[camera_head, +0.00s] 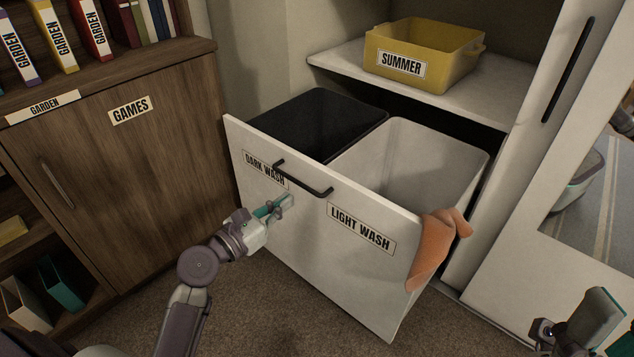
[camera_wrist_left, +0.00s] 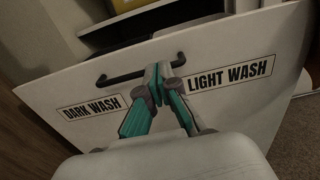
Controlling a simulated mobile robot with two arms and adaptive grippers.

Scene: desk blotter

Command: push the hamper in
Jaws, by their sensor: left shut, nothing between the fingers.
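The hamper (camera_head: 315,255) is a white pull-out drawer front, standing open from the cabinet, with a dark bin (camera_head: 318,120) and a light bin (camera_head: 405,165) behind it. It carries a black bar handle (camera_head: 303,178) and the labels "DARK WASH" and "LIGHT WASH". An orange cloth (camera_head: 437,247) hangs over its right edge. My left gripper (camera_head: 284,201) is shut and empty at the front panel, below the handle; I cannot tell if it touches. The left wrist view shows the closed fingers (camera_wrist_left: 158,75) before the panel (camera_wrist_left: 215,125). My right gripper (camera_head: 545,332) is partly visible at the lower right.
A yellow "SUMMER" basket (camera_head: 420,68) sits on the shelf above the bins. A brown "GAMES" cabinet (camera_head: 130,170) stands close on the left. A mirrored white door (camera_head: 570,190) is at the right. Carpet in front of the panel is clear.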

